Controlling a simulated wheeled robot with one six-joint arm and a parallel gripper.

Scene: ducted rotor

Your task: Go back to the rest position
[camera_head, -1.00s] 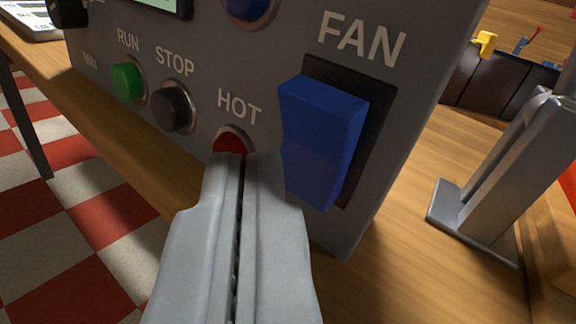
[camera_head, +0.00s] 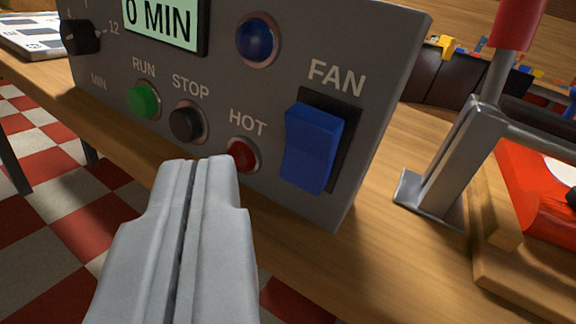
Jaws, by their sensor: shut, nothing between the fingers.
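My gripper (camera_head: 200,162) is shut and empty, with its two grey fingers pressed together. It is in front of a grey control panel (camera_head: 290,95), below the black STOP button (camera_head: 188,121) and left of the red HOT button (camera_head: 242,154) in the picture. The fingertips look apart from the panel. The green RUN button (camera_head: 143,100), a blue round lamp or button (camera_head: 257,39) and the blue FAN rocker switch (camera_head: 312,148) show on the panel. The display (camera_head: 160,22) reads "0 MIN". A black dial (camera_head: 80,36) is at the panel's left.
The panel stands on a wooden bench (camera_head: 385,240). To its right are a metal stand (camera_head: 450,165) with a red handle (camera_head: 518,22) and a red object (camera_head: 535,190) by a wooden frame. Dark bins (camera_head: 425,72) with coloured parts are behind. A checkered floor (camera_head: 60,230) lies below left.

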